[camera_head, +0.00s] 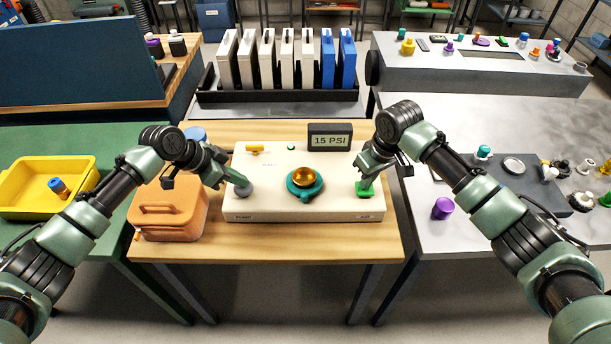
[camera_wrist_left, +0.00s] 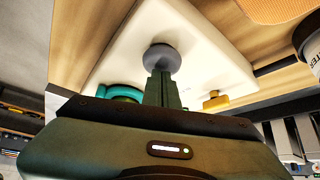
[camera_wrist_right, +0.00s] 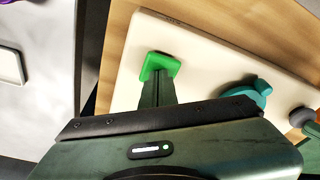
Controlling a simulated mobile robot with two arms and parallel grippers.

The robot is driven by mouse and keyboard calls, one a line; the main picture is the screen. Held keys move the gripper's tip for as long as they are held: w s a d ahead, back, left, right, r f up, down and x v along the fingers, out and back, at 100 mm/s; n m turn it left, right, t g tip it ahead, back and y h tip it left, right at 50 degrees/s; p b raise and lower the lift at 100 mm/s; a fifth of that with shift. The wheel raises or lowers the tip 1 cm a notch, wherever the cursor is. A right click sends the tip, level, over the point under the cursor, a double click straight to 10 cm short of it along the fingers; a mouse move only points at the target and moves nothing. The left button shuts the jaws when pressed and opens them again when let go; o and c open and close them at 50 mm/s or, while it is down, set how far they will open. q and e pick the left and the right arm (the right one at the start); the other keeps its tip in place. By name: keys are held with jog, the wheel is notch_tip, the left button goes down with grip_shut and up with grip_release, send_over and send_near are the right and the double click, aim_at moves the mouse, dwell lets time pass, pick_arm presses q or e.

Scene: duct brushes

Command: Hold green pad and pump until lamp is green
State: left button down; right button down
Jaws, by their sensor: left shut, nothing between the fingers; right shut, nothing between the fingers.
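A cream pump box (camera_head: 300,213) stands on the wooden table. Its green pad (camera_head: 365,189) is at the right end and also shows in the right wrist view (camera_wrist_right: 160,66). My right gripper (camera_head: 362,180) is shut and empty, its tips at the green pad, seemingly touching it. A grey round pump knob (camera_head: 244,189) is at the left end; it also shows in the left wrist view (camera_wrist_left: 162,58). My left gripper (camera_head: 238,181) is shut and empty with its tips at the knob. The lamp (camera_head: 305,177) in the teal ring (camera_head: 291,188) is amber.
An orange case (camera_head: 168,210) stands close to the box's left. A black rack (camera_head: 280,97) with white and blue binders is behind.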

pick_arm(q)
jog(key=shift+s+f, duration=0.1)
pick_arm(e)
jog(key=shift+f, duration=0.1)
pick_arm(q)
jog(key=shift+r, duration=1)
notch_tip(320, 180, up, 7)
dwell(0.7)
pick_arm(e)
notch_tip(320, 180, up, 7)
dwell(0.8)
dwell(0.3)
